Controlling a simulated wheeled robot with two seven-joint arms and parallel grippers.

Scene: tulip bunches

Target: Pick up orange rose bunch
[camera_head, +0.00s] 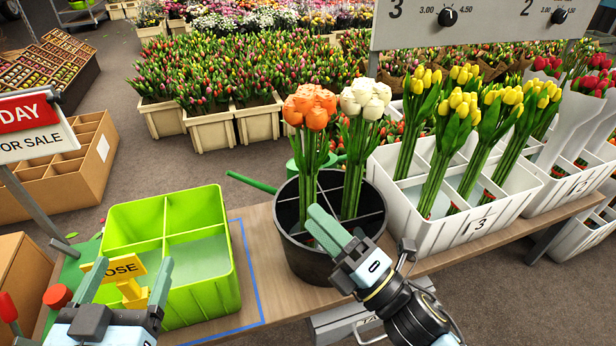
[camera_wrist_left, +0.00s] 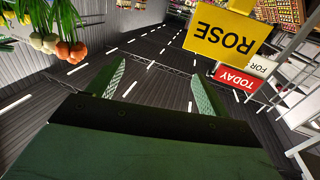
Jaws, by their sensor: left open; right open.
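The orange rose bunch (camera_head: 310,106), with green stems, stands upright in a black divided bucket (camera_head: 290,248). A white rose bunch (camera_head: 364,98) stands to its right in the same bucket. Orange blooms (camera_wrist_left: 70,51) also show upside down at the upper left of the left wrist view. My right gripper (camera_head: 312,217) is open and empty, in front of the bucket and below the orange blooms; it covers part of the bucket. My left gripper (camera_head: 132,264) is open and empty by the green crate; its fingers show apart in the left wrist view (camera_wrist_left: 158,72).
A green divided crate (camera_head: 215,292), empty, sits on the table inside a blue outline. A yellow ROSE sign (camera_head: 122,268) stands at its front left. White crates (camera_head: 480,228) of tulips stand right of the bucket. A green watering can spout (camera_head: 250,182) is behind.

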